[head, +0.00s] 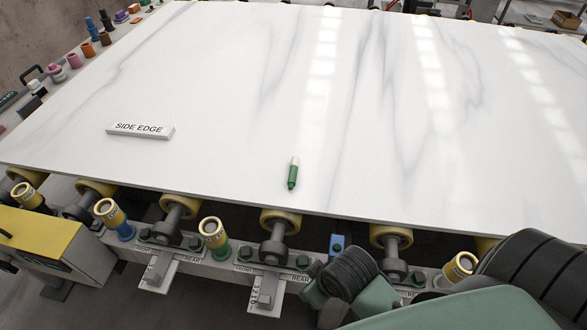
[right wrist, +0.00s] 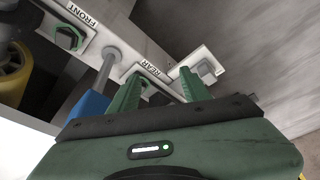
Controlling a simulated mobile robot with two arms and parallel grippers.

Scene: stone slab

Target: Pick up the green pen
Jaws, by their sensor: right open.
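The green pen (head: 292,174), with a whitish upper end, lies on the white marble slab (head: 230,90) near its front edge, in the head view. My right arm comes in at the lower right of the head view, below the slab's front edge and apart from the pen. In the right wrist view my right gripper (right wrist: 158,90) shows two green fingers spread apart with nothing between them. It faces the rail and floor below the slab, and the pen is not in that view. My left gripper is not in view.
A white block marked SIDE EDGE (head: 140,130) lies on the slab left of the pen. Yellow rollers (head: 281,221) and a rail with brackets and yellow-topped cups (head: 213,232) line the front edge. The slab around the pen is clear.

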